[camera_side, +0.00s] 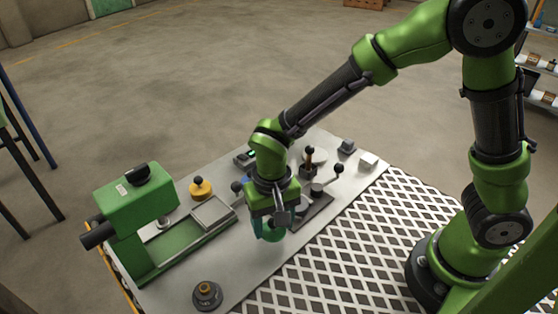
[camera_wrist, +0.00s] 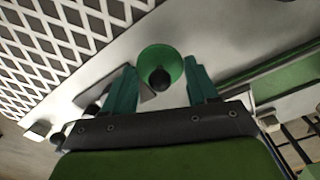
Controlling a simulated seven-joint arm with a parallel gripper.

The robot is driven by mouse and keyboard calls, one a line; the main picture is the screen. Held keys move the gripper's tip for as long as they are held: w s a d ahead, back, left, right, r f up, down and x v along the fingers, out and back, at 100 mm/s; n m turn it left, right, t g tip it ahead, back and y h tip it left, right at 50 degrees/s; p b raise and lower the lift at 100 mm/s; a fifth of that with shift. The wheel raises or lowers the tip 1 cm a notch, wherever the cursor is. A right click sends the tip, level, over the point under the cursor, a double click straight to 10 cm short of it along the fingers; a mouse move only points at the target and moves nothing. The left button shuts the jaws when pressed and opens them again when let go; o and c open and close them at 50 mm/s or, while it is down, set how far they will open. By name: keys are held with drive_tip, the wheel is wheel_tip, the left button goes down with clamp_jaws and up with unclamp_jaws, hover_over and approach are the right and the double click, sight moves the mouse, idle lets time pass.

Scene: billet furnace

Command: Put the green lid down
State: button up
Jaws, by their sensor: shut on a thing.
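The green lid (camera_wrist: 160,60) is round with a black knob, and shows between my fingers in the wrist view. My gripper (camera_wrist: 160,78) is shut on it, with teal fingers on either side of the knob. In the side view my gripper (camera_side: 268,222) points down over the front middle of the grey plate. The lid (camera_side: 273,235) shows only partly there, low beneath the fingers. I cannot tell whether it touches the plate.
A green machine (camera_side: 138,205) with a grey tray (camera_side: 213,212) stands left. A yellow lid with a black knob (camera_side: 200,188) is behind the tray. A dark round fitting (camera_side: 207,294) is at the front. Black-knobbed levers (camera_side: 318,188) and grey blocks (camera_side: 369,161) are behind right. Bare plate (camera_side: 250,262) lies front middle.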

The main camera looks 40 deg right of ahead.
sight(273, 231)
drive_tip(key=shift+f, duration=1.95)
drive_tip(key=shift+f, duration=0.15)
drive_tip(key=o, duration=0.8)
